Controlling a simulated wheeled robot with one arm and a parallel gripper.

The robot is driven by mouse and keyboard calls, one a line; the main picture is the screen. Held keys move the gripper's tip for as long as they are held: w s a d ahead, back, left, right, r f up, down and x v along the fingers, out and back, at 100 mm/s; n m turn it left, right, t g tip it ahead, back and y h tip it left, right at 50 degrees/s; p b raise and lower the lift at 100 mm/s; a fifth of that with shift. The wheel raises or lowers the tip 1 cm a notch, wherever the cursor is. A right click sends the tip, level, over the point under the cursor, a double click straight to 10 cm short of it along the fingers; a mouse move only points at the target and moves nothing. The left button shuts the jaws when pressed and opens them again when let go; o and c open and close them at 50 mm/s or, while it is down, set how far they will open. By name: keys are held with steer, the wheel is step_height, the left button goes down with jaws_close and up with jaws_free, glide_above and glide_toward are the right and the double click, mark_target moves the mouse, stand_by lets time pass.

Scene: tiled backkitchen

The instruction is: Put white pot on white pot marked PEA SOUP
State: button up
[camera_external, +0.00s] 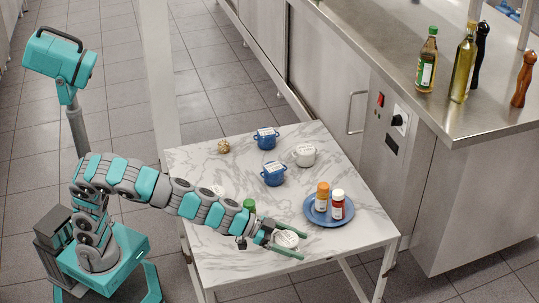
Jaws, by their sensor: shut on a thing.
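My gripper (296,243) is at the front of the marble-look table, shut on a white pot (286,238). Its green fingers lie on either side of the pot, which looks low, at or just above the tabletop. Another white pot (305,155) with a pale label on top stands toward the back right of the table. A further white item (217,189) shows just behind my arm, mostly hidden. The writing on the labels is too small to read, so I cannot tell which one says PEA SOUP.
Two blue pots with labels, the back one (266,139) and the middle one (273,174), stand on the table (195,160). A blue plate (318,217) holds an orange jar (322,196) and a red jar (338,205). A green-topped item (249,205) is beside my arm.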

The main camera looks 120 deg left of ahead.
steer(key=s+a+r+n+g+y+b, duration=0.1)
steer(key=s+a+r+n+g+y, duration=0.2)
steer(key=a, duration=0.6)
steer(key=s+a+r+n+y+b, duration=0.1)
steer(key=s+a+r+n+y, duration=0.15)
steer(key=s+a, duration=0.45)
steer(key=s+a+r+n+g+y+b, duration=0.15)
steer(key=s+a+n+g, duration=0.3)
steer(key=s+a, duration=0.45)
steer(key=s+a+n+g+y, duration=0.2)
steer(key=s+a+n+g, duration=0.25)
steer(key=s+a, duration=0.5)
steer(key=p, duration=0.5)
glide_above(304, 155)
steer(key=s+a, duration=0.1)
steer(key=a, duration=0.5)
steer(key=shift+s+a+f+g, duration=0.1)
steer(key=shift+f+g, duration=0.3)
steer(key=shift+f, duration=0.15)
steer(key=shift+f+b, duration=0.4)
steer(key=shift+f, duration=1.4)
steer(key=shift+f, duration=0.15)
steer(key=o, duration=1.4)
